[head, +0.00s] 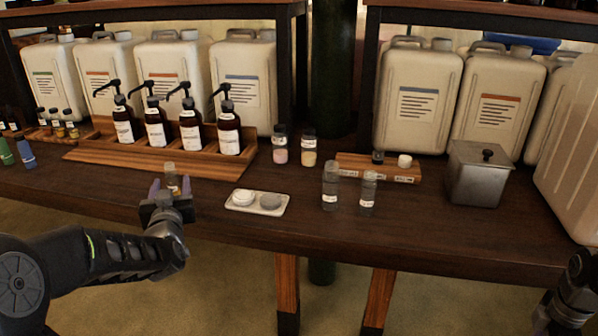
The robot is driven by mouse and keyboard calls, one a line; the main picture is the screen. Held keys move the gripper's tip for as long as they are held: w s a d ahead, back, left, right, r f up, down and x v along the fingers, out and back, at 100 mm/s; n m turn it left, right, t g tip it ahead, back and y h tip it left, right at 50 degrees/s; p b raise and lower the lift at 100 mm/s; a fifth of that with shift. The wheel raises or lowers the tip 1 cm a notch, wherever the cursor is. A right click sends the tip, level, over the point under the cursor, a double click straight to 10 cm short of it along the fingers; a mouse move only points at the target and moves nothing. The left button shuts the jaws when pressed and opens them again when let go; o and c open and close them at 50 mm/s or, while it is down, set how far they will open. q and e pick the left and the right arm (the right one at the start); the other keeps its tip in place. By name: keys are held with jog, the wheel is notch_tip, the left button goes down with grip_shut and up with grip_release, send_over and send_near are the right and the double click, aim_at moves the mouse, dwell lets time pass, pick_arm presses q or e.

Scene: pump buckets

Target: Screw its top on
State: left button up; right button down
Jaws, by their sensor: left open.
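A small clear bottle (170,174) with a little amber content and a pale label stands near the table's front edge, without a visible dark cap. My left gripper (171,188) is open, its fingers on either side of this bottle in the picture; I cannot tell whether they touch it. A black cap (378,157) and a white cap (405,161) sit on a labelled wooden strip (350,168). Two clear, uncapped-looking bottles, a taller one (330,188) and a shorter one (368,194), stand in front of it. Only part of my right arm shows at lower right; its gripper does not.
A white tray (233,206) holds two pale round pieces. A metal box (475,180) and large canisters (415,105) stand right.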

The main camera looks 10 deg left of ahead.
aim_at(172, 182)
pick_arm(q)
jog(key=x, duration=0.3)
jog(key=shift+w+a, duration=0.1)
jog(key=shift+w, duration=0.05)
jog(key=shift+c, duration=0.3)
grip_shut()
dwell(0.5)
